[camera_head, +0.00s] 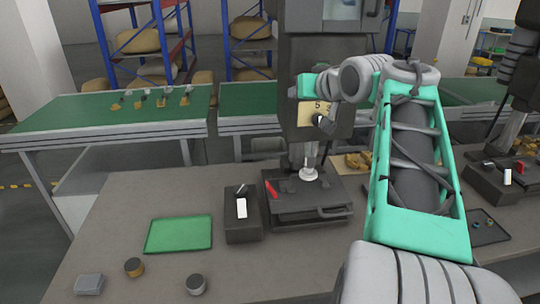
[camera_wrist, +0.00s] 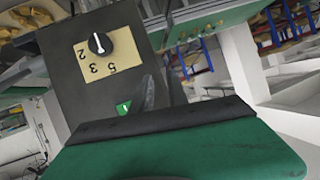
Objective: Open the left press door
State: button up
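The left press (camera_head: 298,60) is a dark grey machine at the middle of the bench in the head view. Its upper part has a pale window, seemingly in the door (camera_head: 342,10), with a dark handle (camera_head: 373,7) on the right; both are cut by the top edge. The door looks closed. The press's yellow dial plate also shows in the wrist view (camera_wrist: 93,68). My gripper (camera_head: 306,86) is in front of the press, below the window. In the wrist view, dark finger shapes (camera_wrist: 160,92) stand beside the press body; their opening is unclear and no held object shows.
A black box with a white switch (camera_head: 241,208) and a green tray (camera_head: 180,234) lie left of the press base. Small round parts (camera_head: 196,285) sit at the front. Another press (camera_head: 514,62) stands at the right edge. Green conveyor tables (camera_head: 70,112) run behind.

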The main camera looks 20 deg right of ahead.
jog(key=s+a+f+g+b, duration=0.1)
jog(key=s+a+f+g, duration=0.1)
jog(key=a+f, duration=0.7)
notch_tip(320, 180, down, 4)
jog(key=shift+s+a+f+n+g+y+b, duration=0.1)
jog(key=shift+s+a+n+g+y+b, duration=0.1)
jog(key=shift+s+n+g+y+b, duration=0.3)
jog(key=shift+w, duration=0.15)
